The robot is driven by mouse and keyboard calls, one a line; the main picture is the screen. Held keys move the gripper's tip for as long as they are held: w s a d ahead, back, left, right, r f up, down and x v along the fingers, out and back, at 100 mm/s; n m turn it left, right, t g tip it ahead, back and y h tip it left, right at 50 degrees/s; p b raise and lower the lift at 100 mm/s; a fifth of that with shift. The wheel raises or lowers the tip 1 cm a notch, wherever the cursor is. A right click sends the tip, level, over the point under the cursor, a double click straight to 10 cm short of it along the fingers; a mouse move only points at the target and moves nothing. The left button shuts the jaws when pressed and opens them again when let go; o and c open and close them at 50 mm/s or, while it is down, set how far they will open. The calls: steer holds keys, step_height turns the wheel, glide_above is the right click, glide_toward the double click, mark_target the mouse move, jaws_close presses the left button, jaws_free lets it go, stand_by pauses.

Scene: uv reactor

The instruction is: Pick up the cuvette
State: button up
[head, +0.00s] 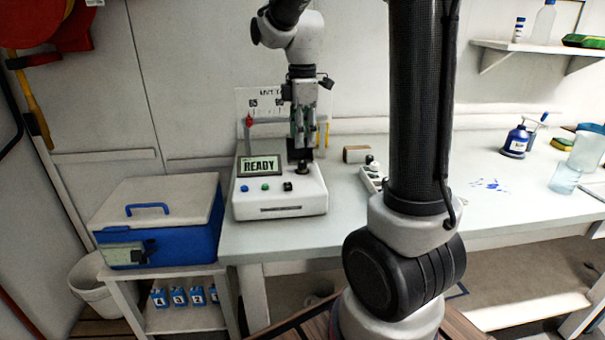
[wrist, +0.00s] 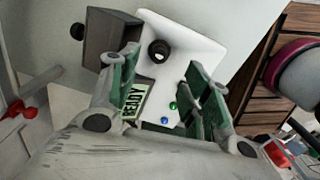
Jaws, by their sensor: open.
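The white reactor (head: 281,203) stands on the bench with its screen (head: 260,165) reading READY. The screen also shows in the wrist view (wrist: 133,100). A dark round socket or knob (wrist: 159,50) is on the reactor's top, between my fingers in the wrist view. A dark grey box part (wrist: 108,38) rises beside it. My gripper (head: 304,142) is open over the back of the reactor, its green-padded fingers (wrist: 162,68) apart with nothing visibly held. I cannot make out a cuvette for sure in either view; one may be hidden or too small to tell.
A red-topped stand (head: 249,122) is behind the reactor, left of my gripper. A brown box (head: 356,154) and a white power strip (head: 372,180) lie to the right. A blue cooler (head: 160,222) stands at left. The bench's right front is mostly clear.

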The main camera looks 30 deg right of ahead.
mark_target(302, 162)
steer(key=shift+w+r+n, duration=0.15)
steer(key=shift+r+n, duration=0.25)
steer(key=shift+n, duration=0.6)
steer(key=shift+f+n, duration=0.1)
steer(key=shift+n, duration=0.9)
step_height(302, 162, down, 8)
steer(key=shift+r, duration=0.15)
steer(key=c, duration=1)
